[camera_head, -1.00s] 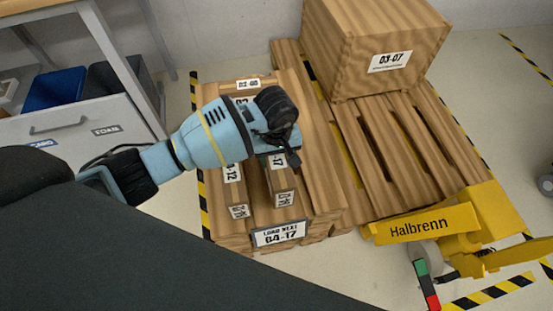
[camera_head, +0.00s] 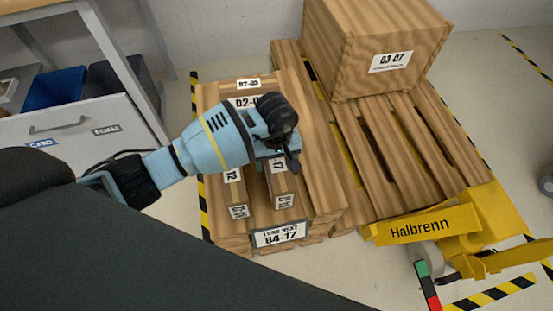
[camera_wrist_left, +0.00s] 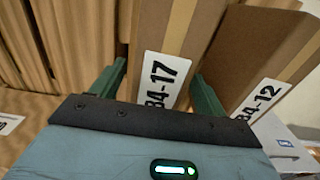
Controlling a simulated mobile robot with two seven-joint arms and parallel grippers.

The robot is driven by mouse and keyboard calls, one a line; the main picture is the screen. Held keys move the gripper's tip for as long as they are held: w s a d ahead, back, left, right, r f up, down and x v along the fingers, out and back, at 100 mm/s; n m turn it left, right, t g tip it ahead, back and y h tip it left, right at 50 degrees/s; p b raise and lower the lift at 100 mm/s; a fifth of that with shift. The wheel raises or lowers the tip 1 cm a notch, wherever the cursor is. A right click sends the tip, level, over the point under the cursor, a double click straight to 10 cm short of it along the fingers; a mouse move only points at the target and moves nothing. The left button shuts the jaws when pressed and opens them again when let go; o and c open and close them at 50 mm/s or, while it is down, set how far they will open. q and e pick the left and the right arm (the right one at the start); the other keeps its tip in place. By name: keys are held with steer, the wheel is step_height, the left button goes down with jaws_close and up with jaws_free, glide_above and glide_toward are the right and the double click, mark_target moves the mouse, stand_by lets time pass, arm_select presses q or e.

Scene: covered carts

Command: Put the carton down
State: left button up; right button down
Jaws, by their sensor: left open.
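My left gripper (camera_head: 281,160) is over the far end of this carton. In the left wrist view it (camera_wrist_left: 155,88) is open, with one finger on each side of the carton; I cannot tell whether they touch it. The gripper and wrist hide part of the carton in the head view. My right gripper is not in view.

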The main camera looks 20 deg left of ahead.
arm_select(q)
steer(key=shift+r, duration=0.35)
step_height(320, 180, up, 12)
steer(key=p, duration=0.2)
steer(key=shift+f, duration=0.2)
